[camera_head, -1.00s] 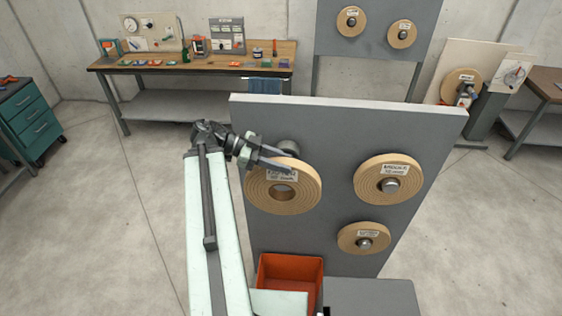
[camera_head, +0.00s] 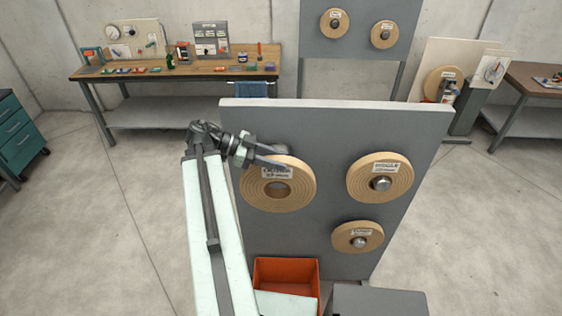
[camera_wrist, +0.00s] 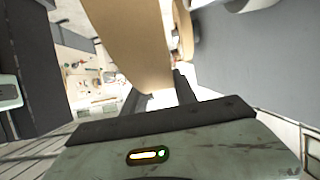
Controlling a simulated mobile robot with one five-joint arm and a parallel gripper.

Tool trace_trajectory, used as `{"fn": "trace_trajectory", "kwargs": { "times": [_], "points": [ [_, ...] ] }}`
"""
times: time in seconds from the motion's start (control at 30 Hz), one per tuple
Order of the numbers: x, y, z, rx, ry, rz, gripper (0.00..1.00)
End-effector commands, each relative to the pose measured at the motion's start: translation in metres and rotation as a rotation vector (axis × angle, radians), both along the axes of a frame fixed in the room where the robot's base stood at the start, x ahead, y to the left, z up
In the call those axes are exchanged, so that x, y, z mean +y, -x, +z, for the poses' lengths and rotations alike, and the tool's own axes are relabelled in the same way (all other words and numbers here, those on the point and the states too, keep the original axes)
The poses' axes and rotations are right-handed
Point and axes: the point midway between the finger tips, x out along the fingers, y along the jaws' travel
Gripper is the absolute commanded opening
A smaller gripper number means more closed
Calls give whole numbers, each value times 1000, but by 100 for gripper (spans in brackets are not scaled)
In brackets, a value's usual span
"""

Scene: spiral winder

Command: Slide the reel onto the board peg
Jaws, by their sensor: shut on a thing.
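A tan wound reel (camera_head: 300,188) with a white label hangs at the upper left of the grey board (camera_head: 330,128). My gripper (camera_head: 280,163) is shut on its upper rim, coming from the left. I cannot tell how far, if at all, the peg behind is inside the hole. In the wrist view the reel (camera_wrist: 130,35) rises large from between my fingers (camera_wrist: 160,97), with the grey board (camera_wrist: 255,65) to its right.
Two more reels sit on board pegs, one at the upper right (camera_head: 362,178) and one lower (camera_head: 346,238). An orange bin (camera_head: 287,270) stands below the board. A workbench (camera_head: 180,76) and another board with reels (camera_head: 358,45) stand behind. The floor at left is clear.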

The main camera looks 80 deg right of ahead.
Motion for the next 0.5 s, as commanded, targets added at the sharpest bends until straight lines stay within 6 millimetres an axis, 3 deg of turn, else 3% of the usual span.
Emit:
{"fn": "trace_trajectory", "kwargs": {
  "times": [0.5],
  "points": [
    [-24, -10, 1, 4, 1, 17, 0]
  ]
}}
